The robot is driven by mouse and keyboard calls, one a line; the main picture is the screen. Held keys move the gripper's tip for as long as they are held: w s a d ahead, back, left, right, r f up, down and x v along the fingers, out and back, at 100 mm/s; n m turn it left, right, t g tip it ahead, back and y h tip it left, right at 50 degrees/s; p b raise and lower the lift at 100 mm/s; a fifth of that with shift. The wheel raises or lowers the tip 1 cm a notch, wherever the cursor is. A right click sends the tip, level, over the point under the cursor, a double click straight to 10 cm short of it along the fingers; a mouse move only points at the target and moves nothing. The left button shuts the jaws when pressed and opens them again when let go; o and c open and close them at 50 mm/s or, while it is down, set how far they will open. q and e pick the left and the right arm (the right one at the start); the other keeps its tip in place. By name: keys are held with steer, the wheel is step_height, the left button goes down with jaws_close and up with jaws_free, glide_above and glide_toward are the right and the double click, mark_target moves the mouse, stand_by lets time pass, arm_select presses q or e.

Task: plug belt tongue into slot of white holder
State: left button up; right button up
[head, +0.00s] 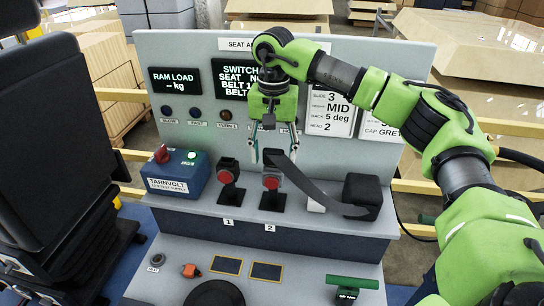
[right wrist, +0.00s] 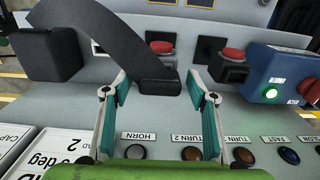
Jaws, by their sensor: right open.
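The dark block at the end of the grey belt (head: 328,196), which I take as the belt tongue (head: 276,158), shows above the red-buttoned buckle marked 2 (head: 271,184). In the right wrist view the tongue (right wrist: 158,84) appears between my open fingertips, with no finger seen pressing on it. My right gripper (head: 276,162) is open and points down. The belt runs from the tongue to the black box (head: 362,197) at the right. A small white block (head: 316,206), likely the white holder, stands partly under the belt; its slot is hidden. My left gripper is out of view.
Another red-buttoned buckle (head: 228,175), marked 1, stands left of buckle 2. A blue box (head: 178,173) with a green light and red knob is farther left. An upright panel (head: 190,60) with displays rises behind, close to my gripper. A black seat (head: 55,130) fills the left side.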

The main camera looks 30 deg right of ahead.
mark_target(273, 149)
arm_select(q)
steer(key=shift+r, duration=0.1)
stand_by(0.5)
arm_select(e)
jaws_close()
arm_select(q)
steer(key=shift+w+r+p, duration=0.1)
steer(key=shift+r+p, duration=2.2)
steer(key=shift+p, duration=0.1)
arm_select(e)
steer(key=shift+r, duration=3.05)
steer(key=shift+f, duration=0.1)
